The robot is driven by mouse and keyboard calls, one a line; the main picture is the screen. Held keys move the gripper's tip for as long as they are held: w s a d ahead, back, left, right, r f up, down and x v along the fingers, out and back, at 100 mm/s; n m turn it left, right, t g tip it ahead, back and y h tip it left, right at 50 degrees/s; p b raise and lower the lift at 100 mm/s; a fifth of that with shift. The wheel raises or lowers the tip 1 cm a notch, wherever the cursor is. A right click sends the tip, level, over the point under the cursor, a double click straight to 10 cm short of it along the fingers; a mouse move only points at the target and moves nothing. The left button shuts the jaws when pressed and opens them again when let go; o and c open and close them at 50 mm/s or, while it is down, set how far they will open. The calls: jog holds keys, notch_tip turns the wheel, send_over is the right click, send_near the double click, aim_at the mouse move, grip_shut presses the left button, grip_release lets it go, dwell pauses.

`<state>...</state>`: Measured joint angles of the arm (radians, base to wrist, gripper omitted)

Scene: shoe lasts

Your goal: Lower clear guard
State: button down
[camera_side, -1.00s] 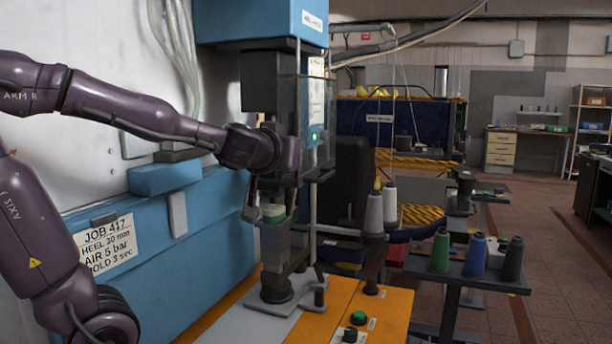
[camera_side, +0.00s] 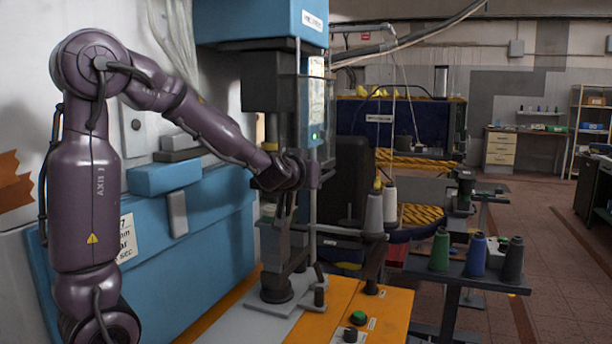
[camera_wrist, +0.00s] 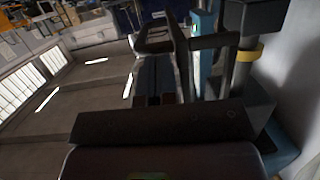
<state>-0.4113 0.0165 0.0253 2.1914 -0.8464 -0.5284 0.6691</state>
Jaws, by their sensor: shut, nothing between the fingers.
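My gripper (camera_side: 284,212) points down at the front of the blue heel press (camera_side: 258,22), below its dark head. Its fingers are shut with nothing between them and show from behind in the wrist view (camera_wrist: 154,100). The dark lower post of the press (camera_side: 277,282) stands on a grey plate (camera_side: 258,322), below my gripper.
Thread spools (camera_side: 374,212) stand to the right, with more on a grey side table (camera_side: 465,268). The blue cabinet (camera_side: 190,255) is close behind my arm.

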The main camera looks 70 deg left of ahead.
notch_tip(320, 180, down, 20)
dwell(0.6)
jog(key=shift+r, duration=0.15)
jog(key=s+d+f+m+g+h, duration=0.1)
jog(key=s+d+m+g+h, duration=0.15)
jog(key=d+h, duration=0.4)
jog(key=s+d+f+m+g+h, duration=0.1)
jog(key=s+d+g+h, duration=0.2)
jog(key=d, duration=0.6)
jog(key=s+d+r+m, duration=0.2)
jog(key=s+d+r, duration=0.1)
jog(key=r, duration=0.3)
jog(key=s+d+r+m+h, duration=0.1)
jog(key=s+d+r+m, duration=0.1)
jog(key=s+r, duration=0.3)
jog(key=s+d+r+m, duration=0.2)
jog(key=s+d+r, duration=0.2)
jog(key=r, duration=0.2)
jog(key=shift+s+r+t+h, duration=0.15)
jog(key=shift+r+t+h, duration=0.2)
jog(key=shift+t, duration=0.1)
